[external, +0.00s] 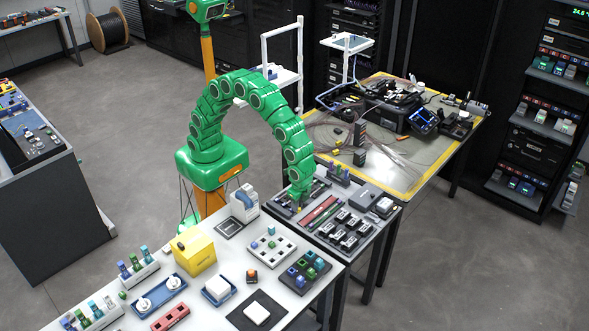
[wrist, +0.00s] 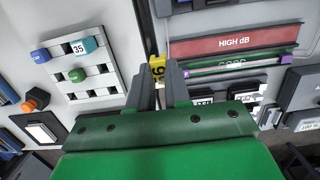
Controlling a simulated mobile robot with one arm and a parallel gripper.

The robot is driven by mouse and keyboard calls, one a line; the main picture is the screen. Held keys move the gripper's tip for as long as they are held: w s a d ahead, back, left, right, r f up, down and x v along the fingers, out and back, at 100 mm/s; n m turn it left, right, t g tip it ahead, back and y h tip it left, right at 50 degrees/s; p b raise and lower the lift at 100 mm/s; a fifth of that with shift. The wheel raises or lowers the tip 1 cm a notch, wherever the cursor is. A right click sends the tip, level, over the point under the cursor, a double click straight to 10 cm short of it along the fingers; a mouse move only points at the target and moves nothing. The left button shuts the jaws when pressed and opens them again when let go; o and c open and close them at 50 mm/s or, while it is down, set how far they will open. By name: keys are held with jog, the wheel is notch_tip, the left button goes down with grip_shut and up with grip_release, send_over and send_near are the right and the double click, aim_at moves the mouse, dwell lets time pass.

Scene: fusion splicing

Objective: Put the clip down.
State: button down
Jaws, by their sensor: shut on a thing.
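The clip is a small yellow piece with dark markings (wrist: 157,70), seen in the wrist view between the two grey fingertips of my gripper (wrist: 158,82). My gripper is shut on it. The fingers hide the clip's lower part. I cannot tell whether the clip touches the surface below.
A red "HIGH dB" strip (wrist: 232,43) lies right of the clip, with black modules nearby. A white holder with square slots (wrist: 82,66) is at the left. A yellow box (external: 193,251) and white printer-like device (external: 244,205) stand on the white table.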

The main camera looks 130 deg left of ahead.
jog(key=s+a+r, duration=0.2)
jog(key=s+a, duration=0.5)
jog(key=a, duration=0.5)
jog(key=s+a+r, duration=0.2)
jog(key=s+a, duration=0.6)
jog(key=a, duration=0.3)
send_over(333, 191)
jog(key=f, duration=0.8)
jog(key=shift+s+f, duration=0.2)
jog(key=shift+f, duration=0.2)
jog(key=shift+w+a+f, duration=0.15)
jog(key=shift+w+f, duration=0.35)
jog(key=shift+f, duration=1.7)
jog(key=shift+f, duration=0.1)
jog(key=c, duration=1.1)
grip_release()
